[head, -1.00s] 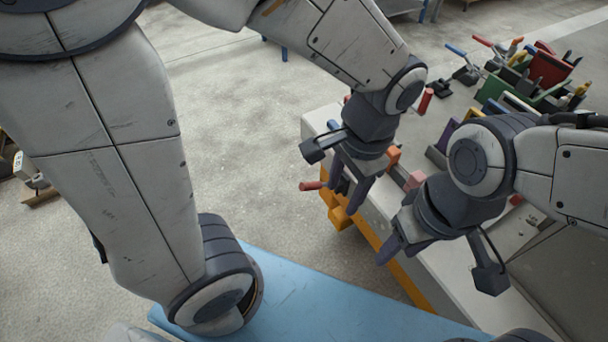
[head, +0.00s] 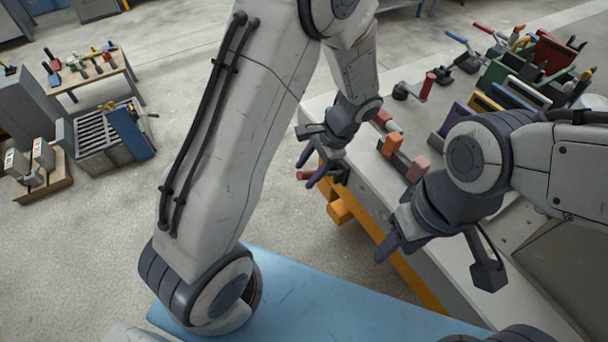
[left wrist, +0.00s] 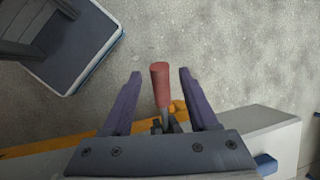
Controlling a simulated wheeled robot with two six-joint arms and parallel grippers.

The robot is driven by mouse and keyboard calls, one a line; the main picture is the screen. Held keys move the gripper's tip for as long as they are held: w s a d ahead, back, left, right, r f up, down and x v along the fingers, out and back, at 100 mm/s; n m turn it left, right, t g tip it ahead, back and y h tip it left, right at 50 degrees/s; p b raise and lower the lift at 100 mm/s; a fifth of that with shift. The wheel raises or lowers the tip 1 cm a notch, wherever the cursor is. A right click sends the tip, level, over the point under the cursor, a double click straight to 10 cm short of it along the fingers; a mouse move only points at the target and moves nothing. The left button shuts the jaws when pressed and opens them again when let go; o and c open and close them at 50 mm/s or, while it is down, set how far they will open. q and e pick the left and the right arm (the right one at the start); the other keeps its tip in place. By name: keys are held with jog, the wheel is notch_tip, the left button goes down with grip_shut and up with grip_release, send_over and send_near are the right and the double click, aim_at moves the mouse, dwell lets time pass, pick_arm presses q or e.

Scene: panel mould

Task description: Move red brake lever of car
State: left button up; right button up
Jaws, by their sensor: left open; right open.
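A red lever handle (head: 310,176) sticks out from the side of the bench, at its left end in the head view. In the left wrist view the red handle (left wrist: 160,82) on its grey stem stands between the two purple fingers, with a gap on each side. My left gripper (head: 318,168) is open around the handle and not shut on it; it also shows in the left wrist view (left wrist: 161,95). Part of the lever's mount is hidden by the gripper body. My right gripper (head: 394,228) is open and empty above the bench's near edge.
The grey bench (head: 462,270) has an orange frame (head: 340,210) along its side. Red, orange and pink blocks (head: 391,144), another red-handled crank (head: 427,86) and several coloured bins (head: 520,92) stand on it. A blue surface (head: 320,300) lies in front.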

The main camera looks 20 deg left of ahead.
pick_arm(q)
jog(key=shift+x, duration=1.15)
grip_shut()
jog(key=shift+d, duration=0.1)
dwell(0.5)
